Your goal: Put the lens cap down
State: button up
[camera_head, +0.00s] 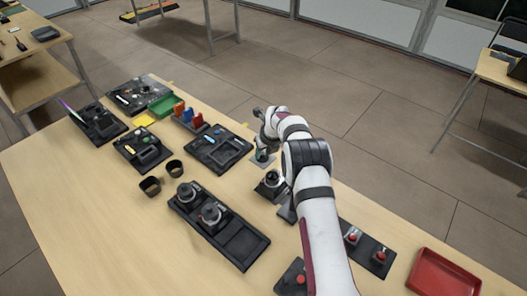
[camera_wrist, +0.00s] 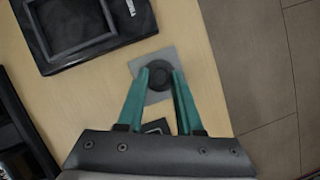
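The lens cap (camera_wrist: 160,77) is a dark round disc, seen in the wrist view between my gripper's (camera_wrist: 161,74) green fingertips. Both fingertips appear to touch its sides. The cap is over a grey square pad (camera_wrist: 139,67) near the table's edge; I cannot tell whether it touches the pad. In the head view my gripper (camera_head: 262,153) is low over the same pad (camera_head: 266,164) at the far edge, and the cap is too small or hidden to make out.
A black tray (camera_head: 219,165) is left of my gripper. A camera-like device on a dark base (camera_head: 262,190) stands close in front of it. A black tray with two lenses (camera_head: 235,250), two dark cups (camera_head: 150,186) and a red tray (camera_head: 445,250) are on the table (camera_head: 90,220). Floor lies beyond the edge.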

jog(key=shift+o, duration=0.6)
